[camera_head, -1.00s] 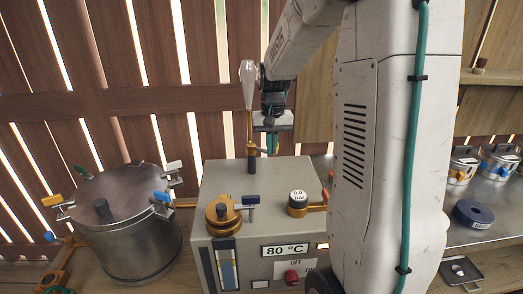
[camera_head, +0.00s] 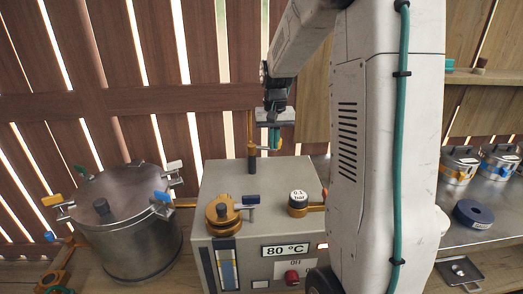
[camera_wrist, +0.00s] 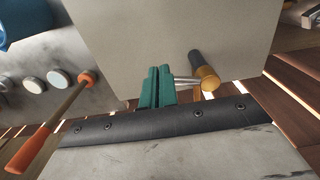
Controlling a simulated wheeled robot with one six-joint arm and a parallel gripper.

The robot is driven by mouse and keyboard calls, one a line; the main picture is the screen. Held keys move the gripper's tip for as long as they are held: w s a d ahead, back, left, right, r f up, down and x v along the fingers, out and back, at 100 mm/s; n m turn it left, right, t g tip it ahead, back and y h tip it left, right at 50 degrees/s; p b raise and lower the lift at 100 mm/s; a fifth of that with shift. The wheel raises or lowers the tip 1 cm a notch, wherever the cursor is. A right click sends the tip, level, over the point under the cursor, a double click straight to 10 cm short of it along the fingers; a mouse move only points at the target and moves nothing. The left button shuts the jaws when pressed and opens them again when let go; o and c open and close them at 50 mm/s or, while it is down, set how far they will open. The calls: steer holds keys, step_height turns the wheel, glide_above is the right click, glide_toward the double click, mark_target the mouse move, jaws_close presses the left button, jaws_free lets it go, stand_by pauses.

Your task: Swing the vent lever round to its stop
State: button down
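The vent pipe (camera_head: 251,140), brass above a dark base, stands upright at the back of the grey machine box (camera_head: 212,178). A thin silvery vent lever (camera_wrist: 186,81) sticks out from its brass fitting (camera_wrist: 208,78) in the wrist view. My gripper (camera_wrist: 155,86) has two teal fingers pressed close together, with the lever's end meeting their right side. Whether the lever passes behind the fingers is hidden. In the head view, my gripper (camera_head: 275,139) is just right of the pipe. The gauge (camera_head: 298,198) reads 0.1 bar and no plume shows above the pipe.
A lidded metal bin (camera_head: 130,235) with clamps stands left of the box. A brass valve (camera_head: 222,212) and an 80 °C display (camera_head: 285,251) are on the box. A blue ring (camera_head: 474,213) and small lidded pots (camera_head: 458,166) are on the right bench.

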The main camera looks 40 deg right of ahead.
steer(key=shift+w+d, duration=0.6)
steer(key=shift+d, duration=0.2)
steer(key=shift+a, duration=0.1)
step_height(320, 180, up, 7)
steer(key=a, duration=0.1)
steer(key=shift+s, duration=0.45)
stand_by(0.6)
stand_by(0.5)
steer(key=s+a+r+n+t, duration=0.1)
steer(key=s+a+n, duration=0.5)
steer(key=s+a, duration=1.7)
steer(key=s, duration=0.3)
steer(key=shift+s+a+r+n, duration=0.15)
steer(key=shift+s+r+n, duration=0.15)
steer(key=shift+n, duration=0.1)
